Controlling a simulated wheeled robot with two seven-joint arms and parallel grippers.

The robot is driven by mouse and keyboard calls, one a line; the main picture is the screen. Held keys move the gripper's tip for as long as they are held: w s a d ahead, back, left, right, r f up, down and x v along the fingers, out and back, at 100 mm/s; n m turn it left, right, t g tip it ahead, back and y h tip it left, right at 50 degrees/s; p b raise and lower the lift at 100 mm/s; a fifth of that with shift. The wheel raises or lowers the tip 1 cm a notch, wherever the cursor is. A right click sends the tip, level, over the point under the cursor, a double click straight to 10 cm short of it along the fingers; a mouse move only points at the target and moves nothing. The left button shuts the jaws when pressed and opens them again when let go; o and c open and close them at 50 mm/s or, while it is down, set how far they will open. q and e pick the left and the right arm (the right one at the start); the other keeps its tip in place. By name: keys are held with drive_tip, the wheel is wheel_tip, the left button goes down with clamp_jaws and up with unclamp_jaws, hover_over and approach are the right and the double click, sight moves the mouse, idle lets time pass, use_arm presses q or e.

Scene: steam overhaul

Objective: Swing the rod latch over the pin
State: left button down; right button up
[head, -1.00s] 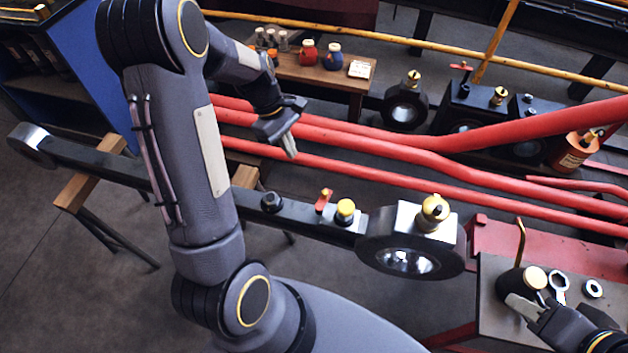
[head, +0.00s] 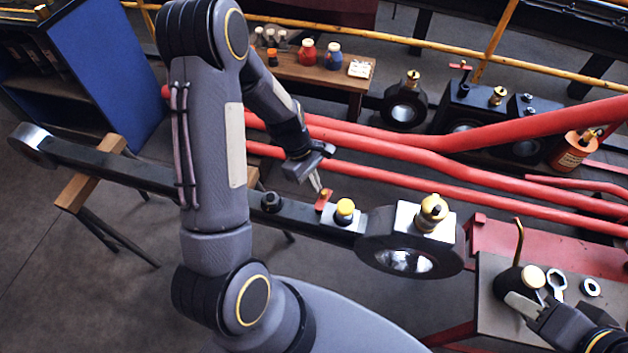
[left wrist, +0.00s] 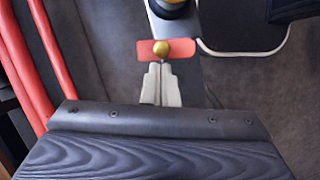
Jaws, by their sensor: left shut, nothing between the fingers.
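The rod latch (head: 324,199) is a small red plate with a brass knob on top of the dark connecting rod (head: 150,180). In the left wrist view the red plate (left wrist: 148,50) lies crosswise to the rod. A yellow-topped piece (head: 345,208), which may be the pin, stands on the rod just to the latch's right. My left gripper (head: 317,186) is shut and empty, its fingertips close to the latch; in the left wrist view the fingertips (left wrist: 160,68) lie just below the knob. I cannot tell whether they touch. My right gripper (head: 512,302) is beside the black oil can (head: 509,281).
The rod's big end (head: 375,258) carries a brass cup (head: 432,213). Red pipes (head: 390,153) run behind the rod. A wooden trestle (head: 95,180) supports its left part. A bench (head: 345,88) with small bottles stands behind.

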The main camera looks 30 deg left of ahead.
sight(328, 197)
use_arm(q)
drive_tip(key=shift+w+d+m+g, duration=0.2)
drive_tip(key=shift+m, duration=0.35)
drive_tip(key=shift+w+d+m+g, duration=0.15)
drive_tip(key=shift+m+g, duration=0.05)
drive_tip(key=shift+m, duration=0.35)
drive_tip(key=m, duration=0.2)
drive_tip(key=d+m+g+y, duration=0.1)
drive_tip(key=m, duration=0.1)
drive_tip(key=d+m+g, duration=0.1)
drive_tip(key=m, duration=0.1)
drive_tip(key=shift+w+d, duration=0.2)
drive_tip(key=shift+w, duration=0.2)
drive_tip(key=shift+s+d+m+g+y+b, duration=0.2)
drive_tip(key=shift+d+m+y, duration=0.35)
drive_tip(key=shift+m, duration=0.8)
drive_tip(key=shift+s+d+m+g+y+b, duration=0.2)
drive_tip(key=shift+d+m+y, duration=0.3)
drive_tip(key=shift+m, duration=0.8)
drive_tip(key=shift+s+d+m+g+y+b, duration=0.1)
drive_tip(key=shift+d+m+g+y+b, duration=0.3)
drive_tip(key=shift+m, duration=0.95)
drive_tip(key=shift+d, duration=0.1)
